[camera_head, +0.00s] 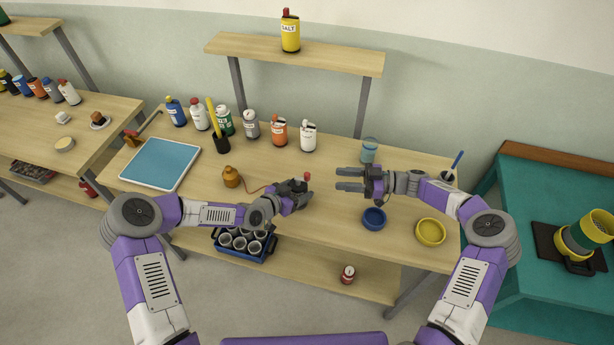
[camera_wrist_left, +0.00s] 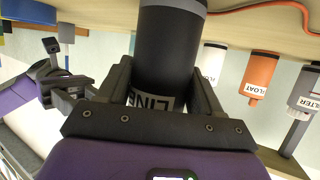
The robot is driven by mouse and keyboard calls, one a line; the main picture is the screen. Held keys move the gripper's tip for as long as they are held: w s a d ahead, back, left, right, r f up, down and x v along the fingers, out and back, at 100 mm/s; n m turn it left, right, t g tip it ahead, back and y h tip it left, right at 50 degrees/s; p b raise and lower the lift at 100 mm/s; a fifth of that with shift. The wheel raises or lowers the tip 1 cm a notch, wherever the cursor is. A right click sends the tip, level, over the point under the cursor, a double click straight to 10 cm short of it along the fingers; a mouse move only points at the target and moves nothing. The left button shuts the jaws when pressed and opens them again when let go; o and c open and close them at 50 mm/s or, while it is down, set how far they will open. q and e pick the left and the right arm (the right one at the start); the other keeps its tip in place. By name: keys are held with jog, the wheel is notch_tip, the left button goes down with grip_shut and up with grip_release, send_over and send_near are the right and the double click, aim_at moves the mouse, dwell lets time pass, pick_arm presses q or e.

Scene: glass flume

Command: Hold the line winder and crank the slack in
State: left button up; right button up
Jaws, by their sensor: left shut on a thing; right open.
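The line winder (camera_wrist_left: 170,45) is a dark cylinder with a grey band and a partly hidden "LINE" label in the left wrist view. My left gripper (camera_head: 292,193) is shut on it at the table's front half, and its fingers hide much of it in the head view. A small red knob (camera_head: 307,177) shows at the winder's right end. A brown line (camera_head: 255,190) runs left from it to an amber bottle-shaped thing (camera_head: 231,177). My right gripper (camera_head: 350,180) is open and empty, a short gap to the right of the knob, its fingers pointing left.
Labelled bottles, including an orange one (camera_head: 279,131), stand along the back of the wooden table (camera_head: 330,222). A blue tray (camera_head: 160,163) lies at left. A blue bowl (camera_head: 374,218), a yellow bowl (camera_head: 430,231) and a glass jar (camera_head: 369,150) are near my right arm.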

aim_at(307, 177)
jog(key=a, duration=0.3)
jog(key=w+a, duration=0.1)
jog(key=a, duration=0.7)
jog(key=shift+w+a, duration=0.15)
grip_shut()
